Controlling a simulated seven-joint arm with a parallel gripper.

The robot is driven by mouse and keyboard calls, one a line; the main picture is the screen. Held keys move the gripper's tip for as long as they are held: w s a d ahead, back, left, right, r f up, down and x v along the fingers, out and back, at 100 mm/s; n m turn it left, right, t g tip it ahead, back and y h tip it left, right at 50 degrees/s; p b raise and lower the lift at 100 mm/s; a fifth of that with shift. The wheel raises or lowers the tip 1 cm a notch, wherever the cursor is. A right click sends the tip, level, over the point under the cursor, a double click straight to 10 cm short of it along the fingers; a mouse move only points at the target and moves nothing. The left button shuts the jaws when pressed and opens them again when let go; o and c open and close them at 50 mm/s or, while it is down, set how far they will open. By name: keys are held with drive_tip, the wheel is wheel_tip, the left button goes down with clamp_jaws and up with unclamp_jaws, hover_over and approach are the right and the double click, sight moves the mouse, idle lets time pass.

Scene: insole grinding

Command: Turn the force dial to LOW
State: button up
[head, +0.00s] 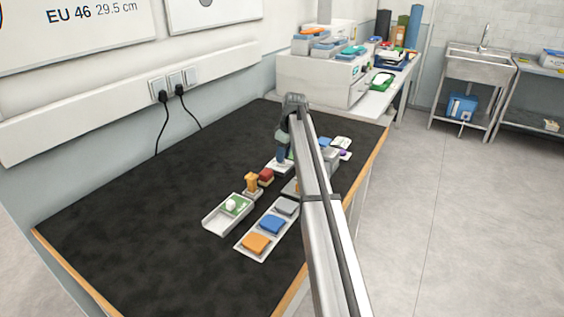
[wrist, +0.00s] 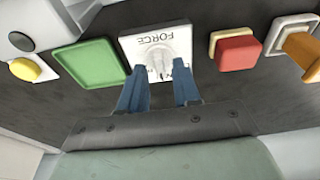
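The force dial (wrist: 161,57) is a pale round knob on a white plate marked FORCE, upside down in the wrist view. Its pointer setting is too unclear to read, and part of the lettering is hidden by my fingers. My gripper (wrist: 160,82) has two blue fingers spread apart, with their tips at the near edge of the plate, on either side of the knob's line. I cannot tell whether they touch the knob. In the head view my gripper (head: 282,153) points down over the white plate (head: 274,166), and my arm hides much around it.
A green pad (wrist: 92,63) and a yellow button (wrist: 25,69) lie left of the dial in the wrist view. A red block (wrist: 239,50) and an orange piece (wrist: 301,46) are right. A tray of coloured pads (head: 243,247) lies nearer. The mat's left side is clear.

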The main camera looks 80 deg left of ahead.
drive_tip(key=shift+f, duration=0.7)
drive_tip(key=shift+r, duration=0.1)
drive_tip(key=shift+c, duration=0.5)
